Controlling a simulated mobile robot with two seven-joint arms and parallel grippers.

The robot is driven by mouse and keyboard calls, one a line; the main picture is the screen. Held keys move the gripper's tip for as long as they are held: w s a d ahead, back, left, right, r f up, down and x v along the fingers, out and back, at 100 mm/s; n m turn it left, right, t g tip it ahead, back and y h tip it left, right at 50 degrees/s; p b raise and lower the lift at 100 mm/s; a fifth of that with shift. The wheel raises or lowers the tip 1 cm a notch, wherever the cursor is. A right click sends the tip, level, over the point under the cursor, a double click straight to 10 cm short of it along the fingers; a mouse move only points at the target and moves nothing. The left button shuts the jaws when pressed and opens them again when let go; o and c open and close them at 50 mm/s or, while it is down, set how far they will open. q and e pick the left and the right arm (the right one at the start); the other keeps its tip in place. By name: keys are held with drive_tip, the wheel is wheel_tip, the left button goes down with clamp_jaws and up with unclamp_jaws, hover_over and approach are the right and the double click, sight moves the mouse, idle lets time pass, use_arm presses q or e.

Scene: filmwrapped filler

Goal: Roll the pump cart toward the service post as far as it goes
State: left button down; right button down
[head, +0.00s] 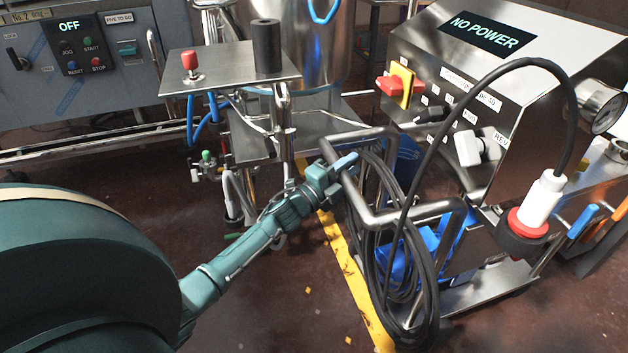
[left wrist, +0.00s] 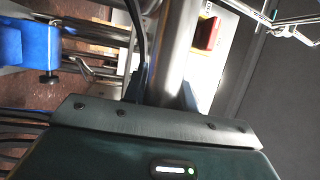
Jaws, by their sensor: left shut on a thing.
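The pump cart (head: 485,150) stands at the right in the head view. It has a steel cabinet with a display reading NO POWER, dials, a red and yellow switch and a gauge. Its bent steel tube handle (head: 440,208) faces me, with a coiled black cable (head: 385,290) hanging from it. My left gripper (head: 342,165) is shut on the left part of this handle. I cannot tell which thing is the service post. My right gripper is not in view.
A grey control cabinet (head: 75,85) reading OFF stands at the far left. A yellow floor line (head: 345,262) runs beside the cart. The near floor is mostly clear.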

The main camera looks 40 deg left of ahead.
sight(385, 164)
use_arm(q)
drive_tip(key=w+d+b, duration=0.1)
drive_tip(key=w+d, duration=0.1)
drive_tip(key=w+d+b, duration=0.1)
drive_tip(key=w+d, duration=0.1)
drive_tip(key=w+d+b, duration=0.1)
drive_tip(key=w+d, duration=0.1)
drive_tip(key=w, duration=0.1)
drive_tip(key=shift+f+b, duration=0.25)
drive_tip(key=shift+b, duration=0.05)
drive_tip(key=shift+w+d, duration=0.35)
drive_tip(key=shift+d, duration=0.05)
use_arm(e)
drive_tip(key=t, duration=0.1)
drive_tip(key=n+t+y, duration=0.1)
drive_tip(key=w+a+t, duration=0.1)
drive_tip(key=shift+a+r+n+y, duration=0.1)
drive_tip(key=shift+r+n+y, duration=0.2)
use_arm(q)
drive_tip(key=c, duration=1.1)
unclamp_jaws()
drive_tip(key=shift+r, duration=0.1)
drive_tip(key=shift+c, duration=0.2)
drive_tip(key=shift+a+r, duration=0.1)
drive_tip(key=shift+a, duration=0.05)
